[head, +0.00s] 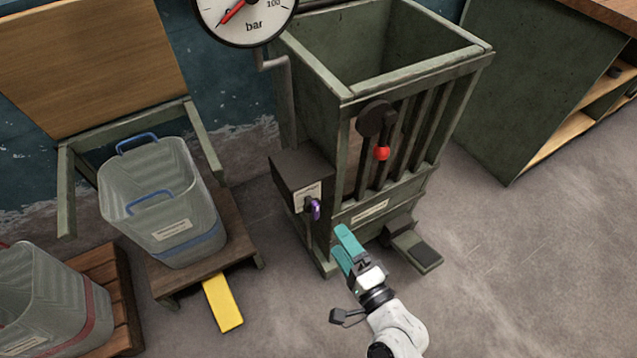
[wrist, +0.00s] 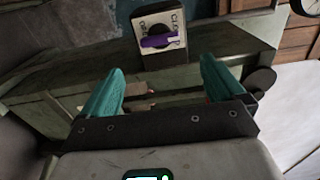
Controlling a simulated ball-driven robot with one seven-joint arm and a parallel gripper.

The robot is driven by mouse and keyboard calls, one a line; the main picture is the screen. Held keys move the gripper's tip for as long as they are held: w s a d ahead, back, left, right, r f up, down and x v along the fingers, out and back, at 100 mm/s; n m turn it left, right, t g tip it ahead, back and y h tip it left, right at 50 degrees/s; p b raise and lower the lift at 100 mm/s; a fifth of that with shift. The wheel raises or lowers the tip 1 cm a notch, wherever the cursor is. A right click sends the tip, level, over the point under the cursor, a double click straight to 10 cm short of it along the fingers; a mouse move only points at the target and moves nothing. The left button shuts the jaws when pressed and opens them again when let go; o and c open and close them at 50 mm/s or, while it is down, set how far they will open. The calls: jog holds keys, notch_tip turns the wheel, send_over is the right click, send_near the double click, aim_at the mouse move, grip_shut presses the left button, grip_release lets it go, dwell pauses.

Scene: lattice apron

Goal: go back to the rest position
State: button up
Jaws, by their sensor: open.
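My gripper (head: 343,247) has teal fingers and is in front of the green slatted bin, low on its front side. In the wrist view my gripper (wrist: 162,88) shows its two fingers spread apart with nothing between them. A purple handle (head: 315,209) sits on a dark box (head: 300,178) on the bin's left front, a little up and left of my fingers and apart from them. In the wrist view the purple handle (wrist: 160,41) lies roughly level across a plate lettered OPEN and CLOSE.
The green bin (head: 340,82) has a red-knobbed lever (head: 381,153) and a foot pedal (head: 424,254) at its front. A clear tub (head: 165,205) stands on a wooden stand at left, above a yellow strip (head: 222,303). A gauge (head: 243,18) hangs above. Floor at right is clear.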

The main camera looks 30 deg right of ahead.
jog(key=s+a+f+n+g+y, duration=0.2)
jog(key=s+f+n+g+y, duration=0.2)
jog(key=n+g, duration=0.7)
jog(key=s+d+r+n+g+h, duration=0.2)
jog(key=s+d+n+g+h, duration=0.2)
jog(key=s+d+n+g, duration=0.65)
notch_tip(320, 180, up, 12)
jog(key=s+a+m+t+p, duration=0.1)
jog(key=s+m+t+p, duration=0.1)
jog(key=p, duration=1)
jog(key=shift+a+r+m+t+p, duration=0.15)
jog(key=shift+a+m+t+p, duration=0.15)
jog(key=shift+m+t, duration=0.75)
jog(key=shift+c, duration=0.4)
